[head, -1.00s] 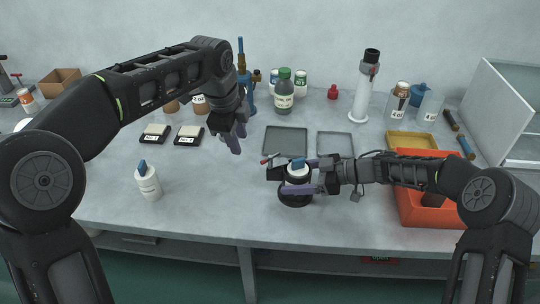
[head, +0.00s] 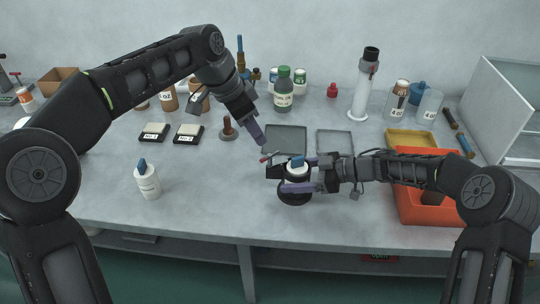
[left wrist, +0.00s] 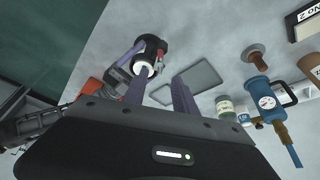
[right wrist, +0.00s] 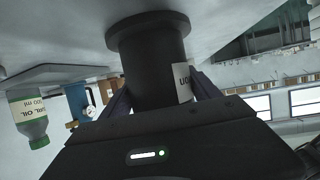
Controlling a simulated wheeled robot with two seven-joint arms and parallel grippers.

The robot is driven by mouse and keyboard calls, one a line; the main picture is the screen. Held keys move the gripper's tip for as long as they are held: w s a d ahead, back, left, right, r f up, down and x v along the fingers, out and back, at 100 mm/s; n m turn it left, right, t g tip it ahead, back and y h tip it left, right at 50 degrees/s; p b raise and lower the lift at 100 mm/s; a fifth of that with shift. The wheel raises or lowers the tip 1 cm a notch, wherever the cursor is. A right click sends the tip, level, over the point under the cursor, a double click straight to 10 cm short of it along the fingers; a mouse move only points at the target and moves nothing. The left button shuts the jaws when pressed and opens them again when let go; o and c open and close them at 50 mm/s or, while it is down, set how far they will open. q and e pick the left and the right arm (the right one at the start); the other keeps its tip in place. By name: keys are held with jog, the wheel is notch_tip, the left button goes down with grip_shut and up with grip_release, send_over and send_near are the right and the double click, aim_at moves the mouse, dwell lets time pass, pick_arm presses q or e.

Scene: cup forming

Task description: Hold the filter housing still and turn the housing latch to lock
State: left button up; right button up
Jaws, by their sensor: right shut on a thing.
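The dark filter housing (head: 294,198) stands on the table on a round black base, with a white and blue part at its top. The housing latch (head: 267,158), a small lever with a red tip, sticks out at its upper left. My right gripper (head: 300,175) is shut around the housing; the right wrist view shows the dark labelled cylinder (right wrist: 152,72) between its fingers. My left gripper (head: 263,143) is above and behind the latch, close to it but apparently not touching. Its two fingers (left wrist: 160,92) are apart and empty, pointing toward the housing (left wrist: 152,47).
Two grey trays (head: 286,127) (head: 335,131) lie just behind the housing. A white bottle (head: 147,182) stands to the left, and an orange bin (head: 408,205) to the right. A brown-knobbed stand (head: 228,130) is left of my left gripper. The front table is mostly clear.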

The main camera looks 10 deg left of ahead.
aim_at(270, 155)
pick_arm(q)
jog(key=x, duration=1.1)
jog(key=shift+f, duration=0.1)
jog(key=shift+a, duration=0.1)
grip_shut()
